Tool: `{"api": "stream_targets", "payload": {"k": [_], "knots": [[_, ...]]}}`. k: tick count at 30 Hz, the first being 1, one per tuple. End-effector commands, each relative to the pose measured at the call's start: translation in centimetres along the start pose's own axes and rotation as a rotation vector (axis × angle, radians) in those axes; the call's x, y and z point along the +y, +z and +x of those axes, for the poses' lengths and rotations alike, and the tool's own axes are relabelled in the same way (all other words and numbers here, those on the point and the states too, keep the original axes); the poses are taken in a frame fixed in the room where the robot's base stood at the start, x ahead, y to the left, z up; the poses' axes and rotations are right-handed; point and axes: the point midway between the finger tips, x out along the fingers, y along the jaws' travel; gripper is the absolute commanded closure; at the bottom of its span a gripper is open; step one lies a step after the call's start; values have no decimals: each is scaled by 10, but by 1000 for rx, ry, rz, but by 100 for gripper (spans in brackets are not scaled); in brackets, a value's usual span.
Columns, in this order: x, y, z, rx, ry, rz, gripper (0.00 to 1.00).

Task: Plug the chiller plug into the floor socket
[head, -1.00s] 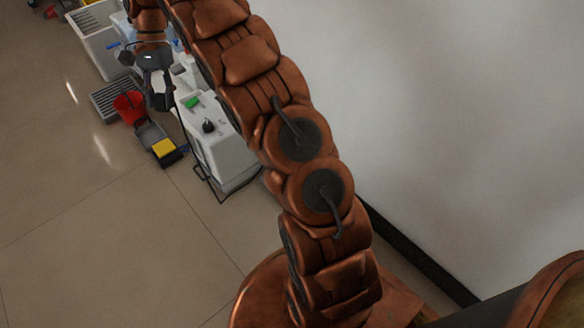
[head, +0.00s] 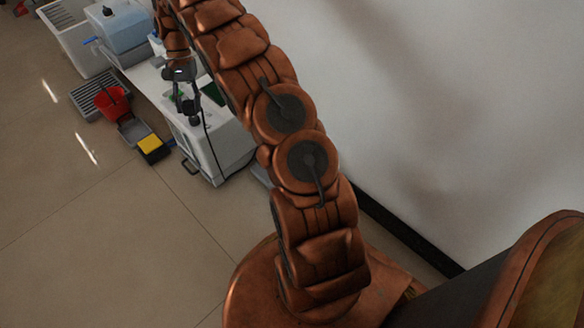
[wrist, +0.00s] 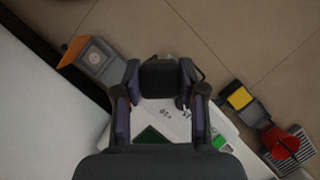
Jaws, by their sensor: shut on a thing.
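My gripper (wrist: 160,88) is shut on the black chiller plug (wrist: 159,76), which fills the space between its fingertips in the wrist view. In the head view my gripper (head: 186,98) hangs over the white chiller box (head: 222,148), and a dark cord runs down from it along the box. The floor socket (wrist: 97,57), a grey box with a round face and an orange end, lies left of the plug in the wrist view, apart from it. In the head view I cannot make the socket out clearly behind my arm.
A white wall with a dark skirting (head: 408,232) runs along the right. A yellow and grey caddy (head: 150,147), a red bucket (head: 112,101) and a floor grate (head: 86,98) stand left of the chiller. A blue-white container (head: 122,35) is behind. The tiled floor at left is clear.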

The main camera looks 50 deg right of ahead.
Motion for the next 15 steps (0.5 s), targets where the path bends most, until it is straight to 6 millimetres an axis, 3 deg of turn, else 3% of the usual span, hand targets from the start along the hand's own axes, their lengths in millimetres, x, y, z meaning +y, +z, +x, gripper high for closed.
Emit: {"api": "stream_targets", "payload": {"k": [1,6,15], "knots": [[15,-16,18,-7,11,-14,90],[60,-62,67,-6,42,-96,90],[152,-122,160,-7,120,-284,90]]}}
